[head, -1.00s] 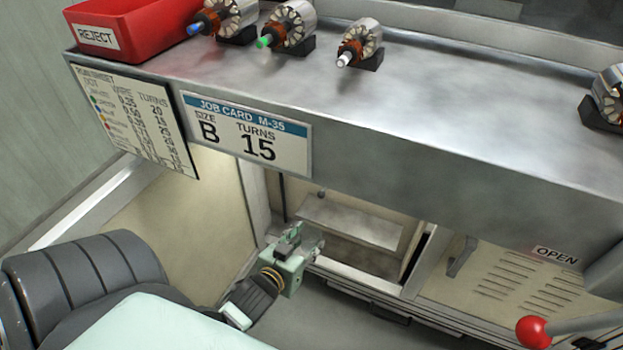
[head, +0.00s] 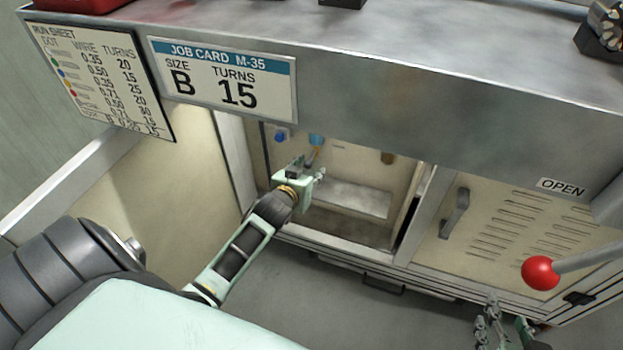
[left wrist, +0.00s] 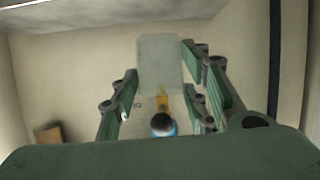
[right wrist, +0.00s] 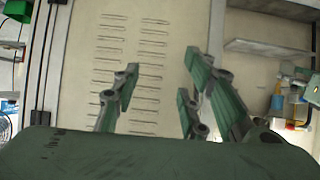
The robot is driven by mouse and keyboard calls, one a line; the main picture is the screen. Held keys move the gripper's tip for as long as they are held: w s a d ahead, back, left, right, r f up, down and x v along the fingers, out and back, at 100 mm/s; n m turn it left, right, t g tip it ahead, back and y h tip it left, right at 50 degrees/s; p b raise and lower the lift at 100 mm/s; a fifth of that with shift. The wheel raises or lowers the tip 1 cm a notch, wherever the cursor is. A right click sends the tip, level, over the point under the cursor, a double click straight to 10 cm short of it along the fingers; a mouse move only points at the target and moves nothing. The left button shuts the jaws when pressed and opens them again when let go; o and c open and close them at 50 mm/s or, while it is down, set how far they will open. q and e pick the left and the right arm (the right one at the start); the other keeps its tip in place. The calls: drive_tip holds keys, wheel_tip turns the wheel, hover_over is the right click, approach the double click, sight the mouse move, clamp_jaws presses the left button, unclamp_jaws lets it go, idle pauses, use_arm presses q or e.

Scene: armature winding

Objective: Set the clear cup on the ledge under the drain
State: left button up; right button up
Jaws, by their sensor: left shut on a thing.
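My left gripper (head: 312,170) reaches into the open bay below the counter. In the left wrist view a pale, see-through grey shape, which looks like the clear cup (left wrist: 160,62), is between its fingers (left wrist: 160,75). I cannot make out the cup in the head view. A yellow drain nozzle (left wrist: 161,97) under a blue-and-black body (left wrist: 162,124) lines up with the cup; whether they touch is unclear. The grey ledge (head: 352,198) is in the bay, just right of my left gripper; it also shows in the right wrist view (right wrist: 265,48). My right gripper (head: 490,318) is open and empty, facing a louvred panel.
The counter front (head: 400,125) overhangs the bay. A louvred door (head: 510,230) with a handle (head: 456,212) and a red-knobbed lever (head: 541,272) are to the right. The floor in front is clear.

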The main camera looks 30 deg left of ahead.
use_arm(q)
drive_tip(key=shift+w+a, duration=0.2)
drive_tip(key=shift+w, duration=0.65)
wheel_tip(320, 180, down, 3)
drive_tip(key=shift+f+b, duration=0.2)
drive_tip(key=shift+b, duration=0.9)
use_arm(e)
drive_tip(key=w+a+r+t+y, duration=0.1)
drive_tip(key=w+r+t, duration=0.1)
drive_tip(key=r, duration=0.3)
drive_tip(key=w+a+r+t, duration=0.1)
drive_tip(key=w+r+t, duration=0.1)
drive_tip(key=r+t, duration=0.2)
wheel_tip(320, 180, up, 2)
drive_tip(key=shift+w+a+r+y, duration=0.1)
drive_tip(key=shift+w+a+y, duration=0.05)
drive_tip(key=shift+a+y, duration=0.25)
use_arm(q)
drive_tip(key=shift+f, duration=0.1)
use_arm(e)
drive_tip(key=shift+t, duration=0.3)
use_arm(q)
drive_tip(key=shift+f, duration=0.1)
drive_tip(key=o, duration=1)
use_arm(e)
drive_tip(key=shift+r, duration=0.15)
